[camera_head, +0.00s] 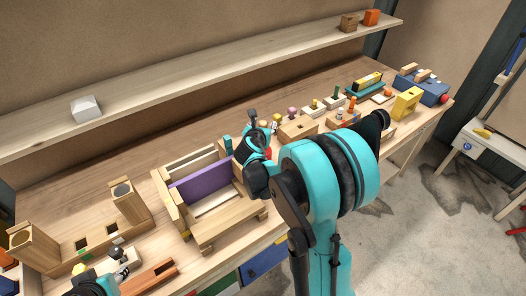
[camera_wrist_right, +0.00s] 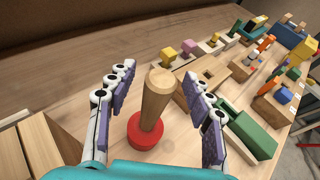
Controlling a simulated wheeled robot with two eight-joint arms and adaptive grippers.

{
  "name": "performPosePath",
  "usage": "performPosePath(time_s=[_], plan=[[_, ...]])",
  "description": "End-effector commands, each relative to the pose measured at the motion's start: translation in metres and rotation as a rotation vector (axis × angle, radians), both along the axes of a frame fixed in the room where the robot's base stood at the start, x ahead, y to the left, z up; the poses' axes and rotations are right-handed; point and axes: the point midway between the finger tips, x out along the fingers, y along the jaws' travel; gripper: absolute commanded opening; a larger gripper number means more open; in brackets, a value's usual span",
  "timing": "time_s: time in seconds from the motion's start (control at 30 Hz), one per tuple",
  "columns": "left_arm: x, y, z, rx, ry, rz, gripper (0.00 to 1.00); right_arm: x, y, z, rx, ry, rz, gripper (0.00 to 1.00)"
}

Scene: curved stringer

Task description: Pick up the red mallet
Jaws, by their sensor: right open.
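The red mallet stands upright on its red head (camera_wrist_right: 146,132), with its wooden handle (camera_wrist_right: 156,95) pointing up in the right wrist view. My right gripper (camera_wrist_right: 158,78) is open, with a purple-padded finger on each side of the handle. Gaps show between the handle and both fingers. In the head view my right gripper (camera_head: 256,132) is over the workbench, and my arm hides most of the mallet; only a bit of red shows. My left gripper (camera_head: 122,258) is at the lower left; its finger opening is too small to judge.
A wooden box with a purple panel (camera_head: 202,182) stands left of my right gripper. Wooden blocks with colored pegs (camera_head: 298,128) and a green block (camera_wrist_right: 252,135) lie to the right. Wooden holders (camera_head: 128,205) are near my left gripper. A shelf (camera_head: 200,84) runs behind.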

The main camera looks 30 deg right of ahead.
Motion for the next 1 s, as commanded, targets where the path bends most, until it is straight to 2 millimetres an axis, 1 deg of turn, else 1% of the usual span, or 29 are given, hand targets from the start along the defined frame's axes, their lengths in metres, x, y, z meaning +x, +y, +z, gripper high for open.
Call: performPosePath(time_s=[0.17, 0.27, 0.3, 0.37, 0.4, 0.77, 0.87, 0.97, 1.0], plan=[[0.000, 0.000, 0.001, 0.000, 0.000, 0.000, 0.39, 0.000, 0.000, 0.001, 0.000, 0.000, 0.001, 0.52], [0.000, 0.000, 0.001, 0.000, 0.000, 0.000, 0.39, 0.000, 0.000, 0.001, 0.000, 0.000, 0.001, 0.28], [0.000, 0.000, 0.001, 0.000, 0.000, 0.000, 0.39, 0.000, 0.000, 0.001, 0.000, 0.000, 0.001, 0.17], [0.000, 0.000, 0.001, 0.000, 0.000, 0.000, 0.39, 0.000, 0.000, 0.001, 0.000, 0.000, 0.001, 0.01], [0.000, 0.000, 0.001, 0.000, 0.000, 0.000, 0.39, 0.000, 0.000, 0.001, 0.000, 0.000, 0.001, 0.00], [0.000, 0.000, 0.002, 0.000, 0.000, 0.000, 0.39, 0.000, 0.000, 0.003, 0.001, -0.001, 0.001, 0.00], [0.000, 0.000, 0.005, 0.000, 0.000, 0.000, 0.39, 0.000, 0.000, 0.010, 0.000, 0.000, 0.001, 0.00], [0.000, 0.000, 0.011, 0.000, 0.000, 0.000, 0.39, 0.000, 0.000, 0.022, 0.000, 0.000, 0.001, 0.00], [0.000, 0.000, 0.014, 0.000, 0.000, 0.000, 0.39, 0.000, 0.000, 0.029, 0.000, 0.000, 0.001, 0.00]])
